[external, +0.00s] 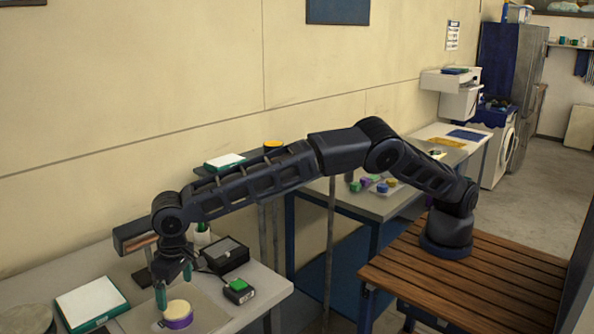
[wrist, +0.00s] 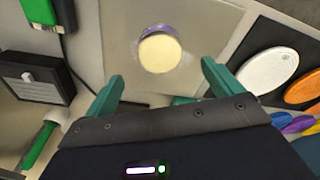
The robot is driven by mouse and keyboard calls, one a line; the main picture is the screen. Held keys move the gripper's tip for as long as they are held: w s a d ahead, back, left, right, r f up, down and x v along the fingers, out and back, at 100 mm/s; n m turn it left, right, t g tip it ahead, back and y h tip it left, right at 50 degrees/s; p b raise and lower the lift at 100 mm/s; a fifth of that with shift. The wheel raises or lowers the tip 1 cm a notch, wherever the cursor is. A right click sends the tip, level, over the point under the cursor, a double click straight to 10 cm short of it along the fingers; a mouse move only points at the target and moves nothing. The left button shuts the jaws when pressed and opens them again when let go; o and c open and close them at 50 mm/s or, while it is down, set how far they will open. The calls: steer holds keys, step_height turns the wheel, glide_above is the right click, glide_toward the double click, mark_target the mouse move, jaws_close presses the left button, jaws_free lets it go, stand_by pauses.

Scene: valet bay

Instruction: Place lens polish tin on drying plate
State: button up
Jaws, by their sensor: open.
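A round tin (external: 177,315) with a cream top and purple side sits upright on a flat grey square plate (external: 207,311) on the front bench. The wrist view shows the tin (wrist: 160,52) near the middle of the plate (wrist: 122,52). I take these for the lens polish tin and the drying plate, but no label can be read. My gripper (external: 174,283) points down just above and behind the tin. In the wrist view its teal fingers (wrist: 162,76) are apart, with nothing between their tips, and the tin lies just beyond them.
A green-topped device (external: 239,289) and a black box (external: 227,254) stand to the right and behind. A white-and-green flat case (external: 91,302) lies left. White (wrist: 268,70) and orange discs lie on a black board in the wrist view. Plate area around the tin is clear.

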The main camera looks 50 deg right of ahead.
mark_target(182, 310)
steer(key=shift+s+d+r, duration=0.1)
steer(key=shift+s+r, duration=0.1)
steer(key=shift+r, duration=1.8)
